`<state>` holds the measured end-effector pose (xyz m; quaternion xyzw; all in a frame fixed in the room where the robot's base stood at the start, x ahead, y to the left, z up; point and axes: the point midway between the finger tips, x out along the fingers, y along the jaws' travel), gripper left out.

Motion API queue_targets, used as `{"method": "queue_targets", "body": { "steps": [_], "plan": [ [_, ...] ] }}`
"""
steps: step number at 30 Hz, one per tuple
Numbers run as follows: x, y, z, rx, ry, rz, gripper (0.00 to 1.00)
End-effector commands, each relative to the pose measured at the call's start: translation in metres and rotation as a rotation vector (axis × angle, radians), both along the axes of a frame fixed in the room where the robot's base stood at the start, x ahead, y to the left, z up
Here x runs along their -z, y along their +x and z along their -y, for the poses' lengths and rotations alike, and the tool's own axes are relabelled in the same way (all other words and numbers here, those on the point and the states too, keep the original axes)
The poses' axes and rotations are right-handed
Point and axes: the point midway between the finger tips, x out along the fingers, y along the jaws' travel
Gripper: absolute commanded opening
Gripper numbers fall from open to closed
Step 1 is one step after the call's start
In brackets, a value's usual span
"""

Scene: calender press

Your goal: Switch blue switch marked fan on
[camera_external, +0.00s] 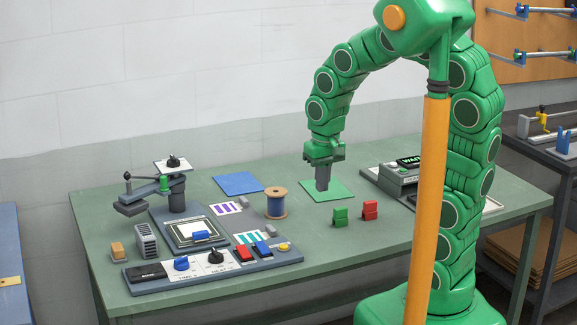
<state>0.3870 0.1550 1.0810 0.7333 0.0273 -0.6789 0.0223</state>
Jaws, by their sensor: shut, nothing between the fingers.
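A long control panel (150,284) lies along the front left of the green table. It carries a blue rocker switch (262,248) between a red switch (243,254) and a yellow button (284,246). A blue knob (181,263) and a black knob (215,257) sit further left on it. The labels are too small to read, so I cannot tell which is marked fan or the switch's position. My gripper (322,186) points down, shut and empty, over the green mat (342,190), to the right of and behind the panel.
A spool (276,202) stands between my gripper and the panel. Green (340,217) and red (370,210) blocks stand right of it. A press (176,192) stands at left, a grey device (398,174) at right. The table's front middle is clear.

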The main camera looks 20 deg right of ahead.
Motion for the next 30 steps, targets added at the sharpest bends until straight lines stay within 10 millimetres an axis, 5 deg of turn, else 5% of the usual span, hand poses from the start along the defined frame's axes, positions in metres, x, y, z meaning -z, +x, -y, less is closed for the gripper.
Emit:
{"method": "queue_targets", "body": {
  "steps": [15, 21, 30],
  "plan": [
    [0.011, 0.038, -0.122, 0.060, -0.005, 0.115, 0.00],
    [0.014, 0.039, -0.140, 0.069, -0.001, 0.130, 0.00],
    [0.014, 0.040, -0.141, 0.070, 0.001, 0.132, 0.00]
  ]
}}
